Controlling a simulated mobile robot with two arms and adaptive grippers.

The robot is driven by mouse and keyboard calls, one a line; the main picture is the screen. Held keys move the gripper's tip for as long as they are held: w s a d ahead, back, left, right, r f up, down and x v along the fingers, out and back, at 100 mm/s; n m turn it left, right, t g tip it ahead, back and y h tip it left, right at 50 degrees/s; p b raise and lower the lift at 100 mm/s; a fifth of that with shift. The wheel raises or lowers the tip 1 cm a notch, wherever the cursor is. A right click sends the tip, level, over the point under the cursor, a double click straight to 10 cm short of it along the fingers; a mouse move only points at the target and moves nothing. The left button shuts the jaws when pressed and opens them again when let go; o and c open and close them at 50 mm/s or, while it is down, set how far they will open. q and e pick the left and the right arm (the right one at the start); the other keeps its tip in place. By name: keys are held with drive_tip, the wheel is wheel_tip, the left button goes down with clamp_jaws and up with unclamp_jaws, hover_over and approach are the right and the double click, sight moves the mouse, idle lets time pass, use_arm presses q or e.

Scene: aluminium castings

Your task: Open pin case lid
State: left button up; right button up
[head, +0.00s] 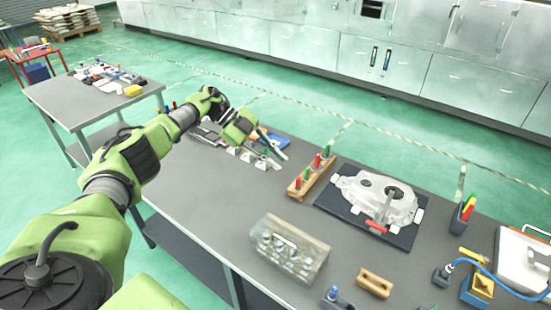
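A clear, box-shaped case (288,251) with a pale fitting on its front stands near the front edge of the grey workbench (190,195). It looks like the pin case, and its lid appears closed. My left arm reaches in from the left across the bench. My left gripper (258,150) is over the far left part of the bench, well away from the clear case. Its fingers are small and blend with the items below, so I cannot tell whether they are open or shut. My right gripper is out of view.
A wooden rack (311,177) holds red and green pins. A pale casting (376,197) with a red-handled tool lies on a dark mat. A small wooden block (375,283) is right of the case. The bench's left front is clear.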

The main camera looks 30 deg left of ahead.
use_arm(q)
drive_tip(key=shift+d, duration=0.15)
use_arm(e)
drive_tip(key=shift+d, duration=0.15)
use_arm(q)
drive_tip(key=v, duration=1.2)
drive_tip(key=shift+r, duration=0.1)
